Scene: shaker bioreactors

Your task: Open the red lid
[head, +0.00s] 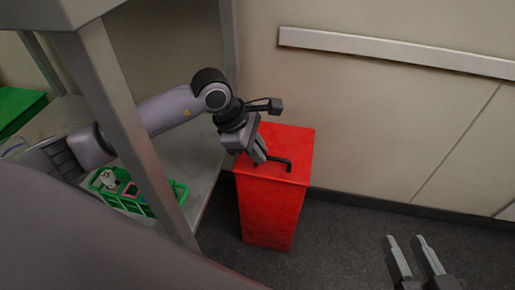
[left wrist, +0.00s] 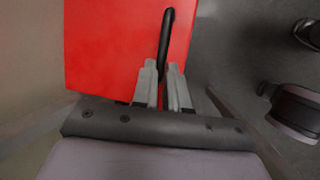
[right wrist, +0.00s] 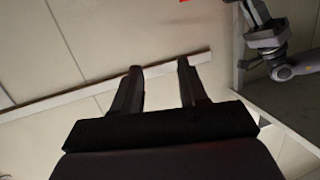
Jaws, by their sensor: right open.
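The red lid (head: 293,147) is the flat top of a tall red bin (head: 270,212) in the head view and lies level on it. A black bar handle (head: 287,163) is fixed on top. My left gripper (head: 262,158) reaches down to the handle's left part. In the left wrist view its fingers (left wrist: 165,82) are close together around the black handle (left wrist: 167,35), with the red lid (left wrist: 110,45) below. My right gripper (head: 412,240) is open and empty, apart from the bin at lower right. Its spread fingers also show in the right wrist view (right wrist: 160,88).
A metal shelf frame (head: 130,110) stands close left of the bin, with a green basket (head: 160,210) of small items on it. The wall with a pale rail (head: 400,54) is behind the bin.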

